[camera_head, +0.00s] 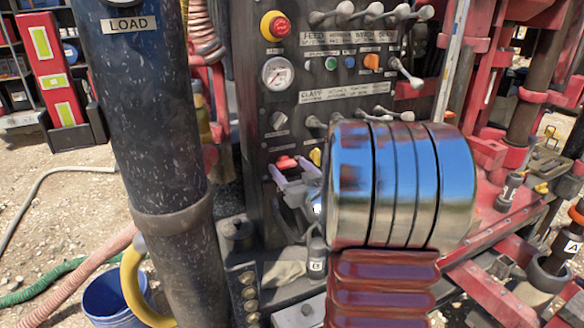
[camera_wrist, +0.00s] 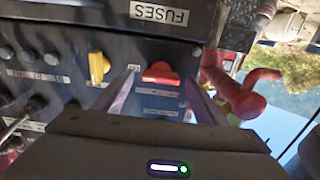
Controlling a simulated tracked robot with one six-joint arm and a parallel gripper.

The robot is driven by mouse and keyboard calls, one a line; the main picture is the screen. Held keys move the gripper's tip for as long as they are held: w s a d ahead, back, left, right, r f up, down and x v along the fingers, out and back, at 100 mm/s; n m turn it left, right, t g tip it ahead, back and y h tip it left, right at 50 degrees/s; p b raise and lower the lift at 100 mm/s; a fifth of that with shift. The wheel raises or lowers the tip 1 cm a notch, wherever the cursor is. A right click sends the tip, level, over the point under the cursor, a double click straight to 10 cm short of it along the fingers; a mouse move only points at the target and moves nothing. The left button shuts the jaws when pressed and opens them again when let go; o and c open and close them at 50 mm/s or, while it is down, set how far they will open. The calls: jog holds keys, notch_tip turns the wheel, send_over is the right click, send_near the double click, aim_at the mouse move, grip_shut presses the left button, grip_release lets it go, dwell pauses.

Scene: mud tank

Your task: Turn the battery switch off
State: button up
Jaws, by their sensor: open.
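A red switch handle (camera_head: 286,162) sits low on the dark control panel; I take it as the battery switch, but its small label is unreadable. In the wrist view the red handle (camera_wrist: 160,73) lies roughly crosswise in the picture. My gripper (camera_head: 293,171) is open in front of it. In the wrist view my gripper (camera_wrist: 160,84) has one finger on each side of the handle, with gaps visible. Whether the fingers reach past the handle's face is unclear. My arm hides part of the lower panel.
A yellow knob (camera_wrist: 98,67) is close beside one finger. A red curved part (camera_wrist: 240,95) is near the other. The panel also bears a red stop button (camera_head: 275,26), a gauge (camera_head: 278,73) and several levers. A thick dark LOAD cylinder (camera_head: 140,100) stands left.

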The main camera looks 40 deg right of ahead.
jog(key=shift+w+d, duration=0.1)
jog(key=shift+w, duration=0.2)
jog(key=shift+c, duration=0.3)
jog(key=c, duration=0.9)
jog(key=shift+s+d, duration=0.15)
jog(key=shift+d, duration=0.25)
jog(key=shift+c, duration=0.3)
jog(key=shift+a, duration=0.25)
jog(key=shift+c, duration=0.2)
